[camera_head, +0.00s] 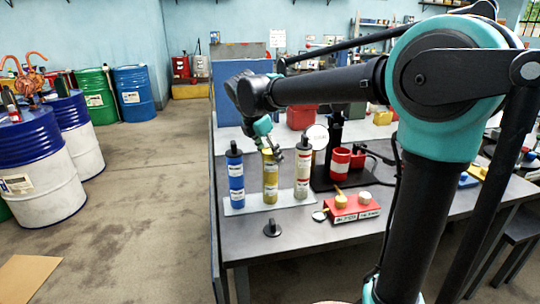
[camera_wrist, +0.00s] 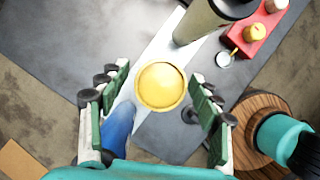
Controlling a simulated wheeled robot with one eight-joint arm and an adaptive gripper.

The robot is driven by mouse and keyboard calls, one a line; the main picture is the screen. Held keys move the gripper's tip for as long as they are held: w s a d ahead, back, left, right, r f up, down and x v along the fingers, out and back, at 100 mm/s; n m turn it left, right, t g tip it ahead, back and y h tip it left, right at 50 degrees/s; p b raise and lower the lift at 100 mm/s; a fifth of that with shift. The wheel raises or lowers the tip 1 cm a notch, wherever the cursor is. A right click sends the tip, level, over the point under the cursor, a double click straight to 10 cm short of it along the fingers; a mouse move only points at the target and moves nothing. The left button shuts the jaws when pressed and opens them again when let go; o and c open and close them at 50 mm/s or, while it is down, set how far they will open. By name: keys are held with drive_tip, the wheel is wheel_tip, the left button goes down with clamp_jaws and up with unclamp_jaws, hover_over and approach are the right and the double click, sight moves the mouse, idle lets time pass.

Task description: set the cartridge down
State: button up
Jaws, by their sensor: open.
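A yellow cartridge (camera_head: 270,180) stands upright on a pale plate (camera_head: 252,206) on the workbench, between a blue cartridge (camera_head: 236,180) and a cream cartridge (camera_head: 302,175). My gripper (camera_head: 276,146) is at the top of the yellow cartridge and hides part of it. In the wrist view my gripper (camera_wrist: 160,84) is open, with the round top of the yellow cartridge (camera_wrist: 161,86) between its fingers and gaps on both sides. The blue cartridge (camera_wrist: 117,130) is at lower left there, and the cream cartridge (camera_wrist: 200,22) at the top.
A small black part (camera_head: 272,229) lies in front on the bench. Blue drums (camera_head: 42,165) stand on the floor at left. The bench's front left is mostly clear.

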drive_tip(key=v, duration=1.2)
